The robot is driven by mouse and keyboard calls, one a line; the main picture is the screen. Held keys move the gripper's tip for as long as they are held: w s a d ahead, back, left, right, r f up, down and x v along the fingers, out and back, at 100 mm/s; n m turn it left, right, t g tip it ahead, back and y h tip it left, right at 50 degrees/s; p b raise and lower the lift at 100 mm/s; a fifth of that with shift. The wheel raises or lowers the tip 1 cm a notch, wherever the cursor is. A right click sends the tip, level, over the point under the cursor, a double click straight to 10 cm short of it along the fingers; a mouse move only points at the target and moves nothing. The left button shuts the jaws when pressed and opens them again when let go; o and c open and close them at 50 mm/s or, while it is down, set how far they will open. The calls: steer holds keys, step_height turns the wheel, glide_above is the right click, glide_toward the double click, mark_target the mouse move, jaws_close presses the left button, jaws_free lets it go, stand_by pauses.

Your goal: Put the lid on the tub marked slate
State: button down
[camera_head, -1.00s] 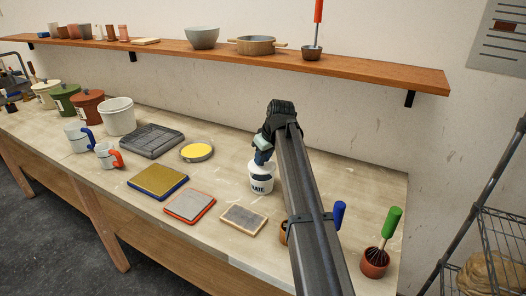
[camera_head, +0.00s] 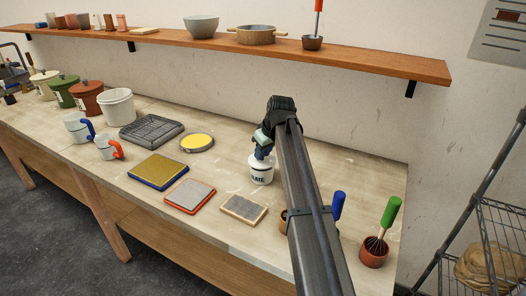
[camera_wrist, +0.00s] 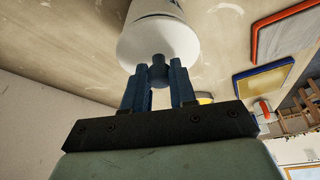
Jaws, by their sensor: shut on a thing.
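The tub marked slate (camera_head: 261,174) is white with dark lettering, only partly readable as "LATE", and stands upright on the bench. My gripper (camera_head: 263,150) points down just above it. In the wrist view, my gripper (camera_wrist: 158,78) has its two blue fingers on either side of a dark blue-grey knob, shut on it. The knob belongs to a round white lid (camera_wrist: 160,42). The lid covers the tub's mouth in the wrist view, with part of the tub's wall (camera_wrist: 152,8) showing beyond. Whether the lid is fully seated I cannot tell.
My arm hides the bench right of the tub. A blue-handled tool (camera_head: 338,205) and a green-handled whisk in a terracotta pot (camera_head: 374,252) stand there. A small framed board (camera_head: 243,208) lies in front. Other lidded tubs (camera_head: 86,98) stand far left. A shelf (camera_head: 350,66) runs above.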

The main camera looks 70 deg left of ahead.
steer(key=shift+f, duration=0.7)
steer(key=c, duration=0.8)
jaws_free()
steer(key=shift+r, duration=0.1)
steer(key=v, duration=1.3)
steer(key=shift+w+d+r, duration=0.1)
steer(key=shift+d+r, duration=0.1)
steer(key=shift+r, duration=0.05)
